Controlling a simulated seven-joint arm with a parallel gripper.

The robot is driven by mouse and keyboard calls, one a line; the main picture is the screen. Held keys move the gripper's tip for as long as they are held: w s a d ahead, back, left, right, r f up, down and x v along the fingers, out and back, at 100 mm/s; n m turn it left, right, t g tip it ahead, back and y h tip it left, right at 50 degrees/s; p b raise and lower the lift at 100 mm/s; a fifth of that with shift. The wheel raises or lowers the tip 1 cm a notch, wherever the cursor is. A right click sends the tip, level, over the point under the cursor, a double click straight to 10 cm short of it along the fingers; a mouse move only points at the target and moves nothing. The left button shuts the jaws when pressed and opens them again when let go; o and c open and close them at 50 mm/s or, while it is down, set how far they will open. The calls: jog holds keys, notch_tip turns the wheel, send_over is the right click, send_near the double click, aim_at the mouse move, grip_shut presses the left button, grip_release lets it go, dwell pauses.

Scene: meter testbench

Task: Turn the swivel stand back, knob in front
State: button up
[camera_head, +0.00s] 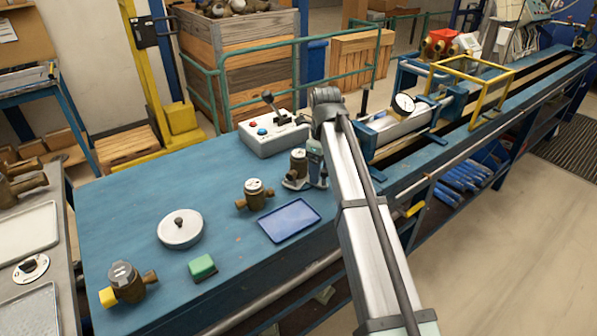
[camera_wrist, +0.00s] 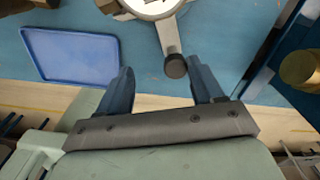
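The swivel stand (camera_head: 292,184) is a grey base on the blue bench, with a brass meter (camera_head: 298,160) on it. My arm partly hides it in the head view. In the wrist view the stand's grey arm (camera_wrist: 168,38) points down from a white round face at the top edge. It ends in a dark round knob (camera_wrist: 175,66). My gripper (camera_wrist: 162,74) is open, with its two blue fingers apart. The knob lies between the fingertips, nearer the right one, with a visible gap on both sides. Whether fingers and knob are at the same height I cannot tell.
A blue tray (camera_head: 289,220) lies just left of the stand. A control box (camera_head: 272,133) is behind; a clamp bench (camera_head: 398,128) is right.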

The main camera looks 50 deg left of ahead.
jog(key=shift+s+d, duration=0.15)
jog(key=shift+s, duration=0.9)
jog(key=shift+o, duration=0.4)
jog(key=o, duration=0.4)
jog(key=shift+c, duration=0.2)
jog(key=shift+r, duration=2.75)
jog(key=shift+w, duration=0.1)
